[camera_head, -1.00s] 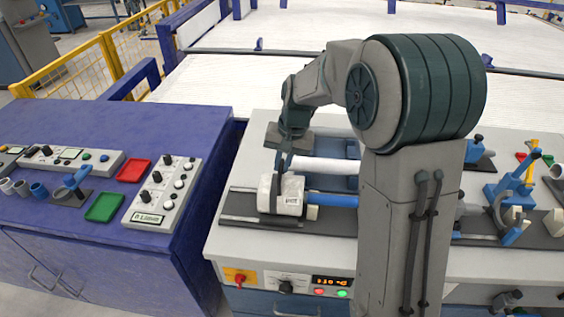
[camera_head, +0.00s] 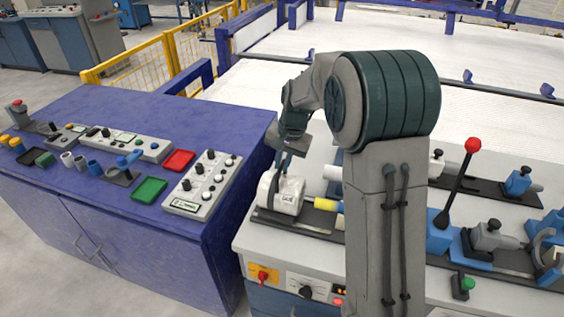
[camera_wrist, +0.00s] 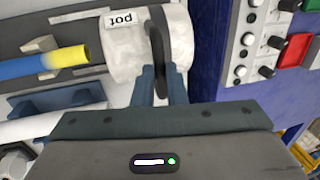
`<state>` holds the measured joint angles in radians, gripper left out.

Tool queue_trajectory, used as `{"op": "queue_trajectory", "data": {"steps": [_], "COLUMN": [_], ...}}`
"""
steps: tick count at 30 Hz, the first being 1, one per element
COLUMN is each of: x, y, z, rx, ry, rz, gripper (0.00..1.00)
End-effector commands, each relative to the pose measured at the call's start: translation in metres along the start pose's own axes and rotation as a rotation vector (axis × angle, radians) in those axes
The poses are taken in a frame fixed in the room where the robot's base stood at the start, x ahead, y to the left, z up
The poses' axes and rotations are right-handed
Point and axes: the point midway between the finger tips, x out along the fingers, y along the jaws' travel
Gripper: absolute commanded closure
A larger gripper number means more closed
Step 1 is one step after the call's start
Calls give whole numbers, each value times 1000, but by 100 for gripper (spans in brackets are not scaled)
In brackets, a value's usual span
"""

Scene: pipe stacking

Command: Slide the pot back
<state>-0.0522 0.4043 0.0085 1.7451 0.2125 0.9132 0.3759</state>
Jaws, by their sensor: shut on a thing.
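The pot (camera_head: 284,193) is a white cylinder lying on its side on a dark rail on the grey bench. Its "pot" label reads upside down in the wrist view (camera_wrist: 124,19). My gripper (camera_head: 277,178) reaches down to the pot from above. In the wrist view my gripper (camera_wrist: 161,78) is shut on a dark upright handle (camera_wrist: 160,45) at the pot. A blue bar with a yellow end (camera_wrist: 72,58) points at the pot's labelled side, with a small gap between them. My arm hides most of the bar in the head view.
A blue cabinet (camera_head: 120,240) with a control box (camera_head: 204,184), a green tray (camera_head: 150,190) and a red tray (camera_head: 179,161) stands on the left. A red-knobbed lever (camera_head: 472,146) and several blue fixtures stand on the bench to the right of my arm.

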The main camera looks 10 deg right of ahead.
Motion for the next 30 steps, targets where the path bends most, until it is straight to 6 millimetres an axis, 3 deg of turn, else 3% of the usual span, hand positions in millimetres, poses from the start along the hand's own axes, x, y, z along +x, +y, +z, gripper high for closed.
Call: {"op": "queue_trajectory", "data": {"steps": [1,3,14,19,30], "x": [-2,-2,-6,-31,-112], "y": [-5,-5,-3,-3,-3], "z": [-1,0,-1,-1,0], "rx": [-4,-5,-3,-3,-5], "ry": [8,8,6,9,9], "rz": [-9,-9,-5,-7,-7], "gripper": [83,67,67,67,67]}}
